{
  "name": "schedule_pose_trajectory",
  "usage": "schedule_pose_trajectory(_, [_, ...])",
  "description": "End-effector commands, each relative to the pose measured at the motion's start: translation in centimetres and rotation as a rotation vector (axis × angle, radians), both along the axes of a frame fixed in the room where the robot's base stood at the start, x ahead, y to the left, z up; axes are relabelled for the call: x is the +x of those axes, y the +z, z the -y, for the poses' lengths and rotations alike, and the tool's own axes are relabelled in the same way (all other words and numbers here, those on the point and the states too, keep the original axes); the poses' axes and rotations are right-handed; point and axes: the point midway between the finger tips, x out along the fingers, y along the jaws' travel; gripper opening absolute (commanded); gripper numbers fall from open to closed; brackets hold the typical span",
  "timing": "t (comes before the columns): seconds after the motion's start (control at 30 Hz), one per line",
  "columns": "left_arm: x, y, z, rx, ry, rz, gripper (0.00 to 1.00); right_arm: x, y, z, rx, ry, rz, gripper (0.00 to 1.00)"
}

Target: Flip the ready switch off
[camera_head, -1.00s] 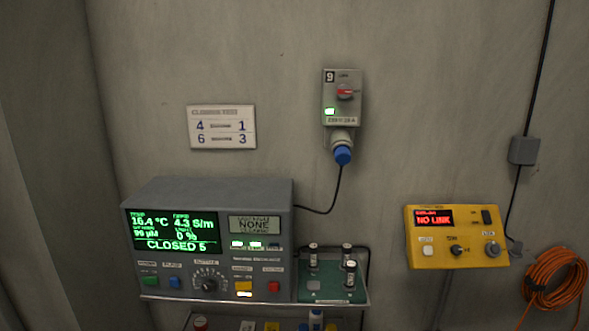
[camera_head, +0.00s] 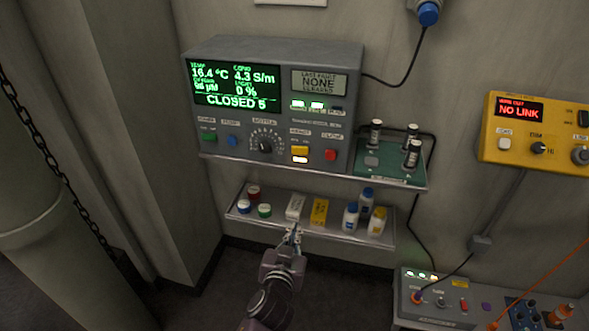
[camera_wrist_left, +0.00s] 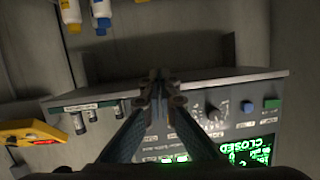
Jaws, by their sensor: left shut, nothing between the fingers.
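No label reading "ready" is legible, so I cannot tell which control is the ready switch. The grey console (camera_head: 220,52) carries a green screen reading CLOSED 5, a knob (camera_head: 265,147), and green, blue, yellow and red buttons. The yellow box (camera_head: 510,155) reads NO LINK and has a dark switch (camera_head: 584,118) at its right. My left gripper (camera_head: 293,236) is shut and empty, in front of the lower shelf's front edge and below the console. In the left wrist view its fingers (camera_wrist_left: 161,80) overlap the console, which appears upside down. My right gripper is not in view.
The lower shelf (camera_head: 330,232) holds jars, small boxes and bottles. A green board (camera_head: 385,170) with several cylinders sits right of the console. A grey box (camera_head: 440,310) with lit lamps stands lower right. An orange cable and a chain (camera_head: 50,150) flank the area.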

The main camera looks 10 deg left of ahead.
Motion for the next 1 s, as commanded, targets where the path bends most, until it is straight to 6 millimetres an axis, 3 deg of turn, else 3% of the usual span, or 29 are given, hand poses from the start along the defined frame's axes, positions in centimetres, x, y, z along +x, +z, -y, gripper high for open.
schedule_pose_trajectory(0.03, [0.7, 3.5, -0.3, -0.019, 0.024, 0.081, 0.0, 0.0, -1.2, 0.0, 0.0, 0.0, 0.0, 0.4])
schedule_pose_trajectory(0.1, [1.0, 7.6, -0.9, -0.036, 0.053, 0.162, 0.0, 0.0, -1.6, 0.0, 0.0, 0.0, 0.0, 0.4])
schedule_pose_trajectory(0.2, [1.0, 11.4, -1.5, -0.057, 0.08, 0.236, 0.0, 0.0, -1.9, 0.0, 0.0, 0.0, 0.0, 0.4])
schedule_pose_trajectory(0.3, [1.2, 13.0, -1.9, -0.065, 0.09, 0.265, 0.0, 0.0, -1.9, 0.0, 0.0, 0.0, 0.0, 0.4])
schedule_pose_trajectory(0.47, [2.9, 13.4, -2.1, -0.062, 0.09, 0.268, 0.0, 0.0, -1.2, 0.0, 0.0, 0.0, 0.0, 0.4])
schedule_pose_trajectory(1.0, [12.7, 13.2, -3.1, -0.062, 0.089, 0.264, 0.0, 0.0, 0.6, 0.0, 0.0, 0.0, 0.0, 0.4])
